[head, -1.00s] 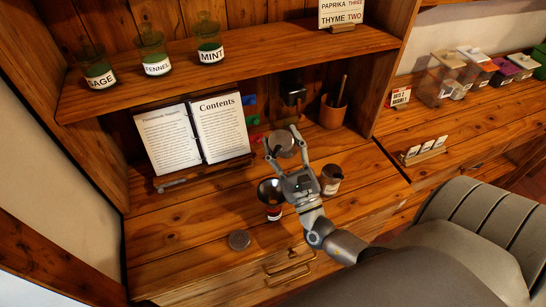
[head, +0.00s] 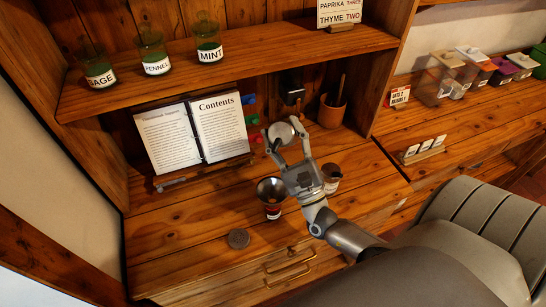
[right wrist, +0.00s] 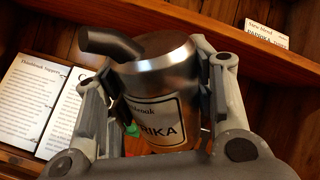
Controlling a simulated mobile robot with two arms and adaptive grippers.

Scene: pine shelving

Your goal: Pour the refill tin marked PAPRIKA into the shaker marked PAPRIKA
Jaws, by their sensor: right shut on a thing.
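My right gripper (head: 287,142) is shut on a metal tin (head: 281,132) held above the worktop. In the right wrist view the tin (right wrist: 160,85) has a dark spout at its upper left and a label of which "RIKA" shows; the fingers cover the rest. The tin looks slightly tilted there. A small container with a red-and-white label (head: 273,212) stands on the worktop below and left of the gripper, with a metal funnel (head: 271,188) over its top. Its label is too small to read. My left gripper is not in view.
A brown jar (head: 331,178) stands just right of my gripper. A round grey lid (head: 239,238) lies at the front. An open book (head: 192,133) stands behind at left; a wooden cup (head: 331,113) stands at the back. The shelf (head: 240,57) overhangs the back.

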